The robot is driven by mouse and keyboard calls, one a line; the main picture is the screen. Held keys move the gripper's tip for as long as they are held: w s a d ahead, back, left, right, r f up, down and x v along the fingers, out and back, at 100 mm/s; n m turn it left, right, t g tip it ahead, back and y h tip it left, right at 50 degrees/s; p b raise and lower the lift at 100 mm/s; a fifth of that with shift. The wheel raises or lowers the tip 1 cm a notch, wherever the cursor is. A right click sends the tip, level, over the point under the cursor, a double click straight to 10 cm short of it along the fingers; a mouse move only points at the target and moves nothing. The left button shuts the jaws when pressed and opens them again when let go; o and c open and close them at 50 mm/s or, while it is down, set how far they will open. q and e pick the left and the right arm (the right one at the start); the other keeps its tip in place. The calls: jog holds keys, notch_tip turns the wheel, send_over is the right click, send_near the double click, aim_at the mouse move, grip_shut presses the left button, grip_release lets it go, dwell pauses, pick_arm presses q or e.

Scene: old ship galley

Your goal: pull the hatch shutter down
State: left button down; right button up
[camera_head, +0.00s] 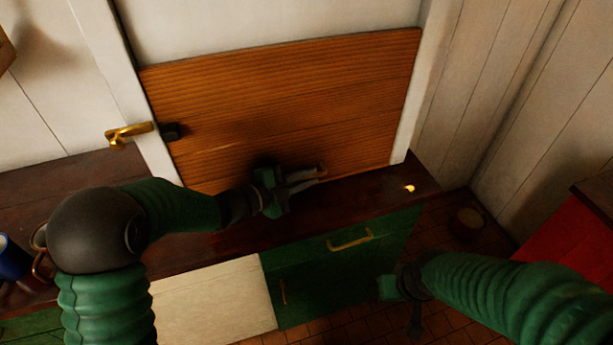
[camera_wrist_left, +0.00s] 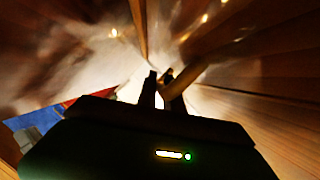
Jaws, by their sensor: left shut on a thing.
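The hatch shutter (camera_head: 290,95) is a brown wooden panel between white frame posts, its lower edge close to the dark counter. My left gripper (camera_head: 305,179) is at the lower part of the shutter, just above the counter. It is shut on a small brass handle, which shows at its fingertips in the left wrist view (camera_wrist_left: 188,74). The gripper partly hides the handle. My right gripper (camera_head: 398,293) hangs low in front of the green cabinet, apart from the shutter; its fingers are too dark to read.
A brass lever (camera_head: 128,133) sits on the left frame post. The dark wooden counter (camera_head: 345,200) runs below the shutter. Under it is a green drawer front (camera_head: 340,265) with a brass pull. A red cabinet (camera_head: 575,240) stands at right, and a blue object (camera_head: 12,258) at far left.

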pick_arm(q)
jog(key=shift+s+f, duration=0.1)
jog(key=shift+f, duration=0.35)
jog(key=c, duration=1.6)
grip_release()
jog(key=shift+o, duration=0.6)
jog(key=shift+r, duration=0.15)
jog(key=p+v, duration=0.1)
jog(key=v, duration=1.5)
jog(key=shift+a, duration=0.35)
jog(key=shift+s, duration=0.1)
